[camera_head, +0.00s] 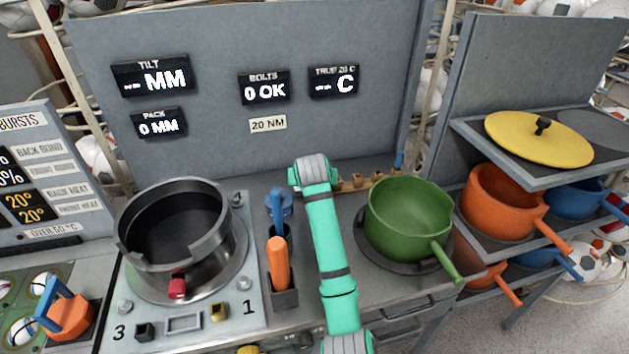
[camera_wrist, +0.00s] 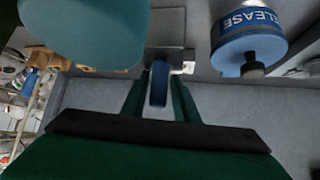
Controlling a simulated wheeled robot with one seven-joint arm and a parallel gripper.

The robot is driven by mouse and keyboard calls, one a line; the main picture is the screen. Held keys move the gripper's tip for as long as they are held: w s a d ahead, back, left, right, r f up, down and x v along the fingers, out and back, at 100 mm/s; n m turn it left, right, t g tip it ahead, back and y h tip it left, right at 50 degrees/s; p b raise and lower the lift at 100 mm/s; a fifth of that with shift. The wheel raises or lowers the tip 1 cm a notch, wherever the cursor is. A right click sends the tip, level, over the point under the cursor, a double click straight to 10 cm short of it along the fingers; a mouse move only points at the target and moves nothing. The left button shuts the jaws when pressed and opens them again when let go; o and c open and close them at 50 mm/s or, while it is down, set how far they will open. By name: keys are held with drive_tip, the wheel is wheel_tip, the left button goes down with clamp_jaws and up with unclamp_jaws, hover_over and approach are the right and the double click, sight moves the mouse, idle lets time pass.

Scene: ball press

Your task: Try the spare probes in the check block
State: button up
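In the wrist view my gripper (camera_wrist: 159,88) has its two green fingers close on either side of a narrow blue handle (camera_wrist: 159,82), apparently shut on it. The handle's lower part is hidden; a grey plate lies just beyond it. In the head view my fingers are hidden behind my arm. A low wooden rack (camera_head: 357,181) with several small pegs stands at the back, with a blue-handled piece (camera_head: 399,160) at its right end. The rack also shows in the wrist view (camera_wrist: 85,63), with a blue piece (camera_wrist: 31,79) at its end. I cannot make out the check block for certain.
A blue cylinder marked RELEASE (camera_wrist: 249,47) stands close to my gripper. A holder (camera_head: 284,297) with an orange handle (camera_head: 279,264) stands left of my arm. A dark pot (camera_head: 175,262) is at left, a green pot (camera_head: 408,213) at right. The display panel (camera_head: 215,90) rises behind.

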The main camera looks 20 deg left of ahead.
drive_tip(key=shift+d+f, duration=0.4)
drive_tip(key=shift+d, duration=0.1)
drive_tip(key=a+v, duration=0.1)
drive_tip(key=v, duration=1)
drive_tip(key=shift+r, duration=0.3)
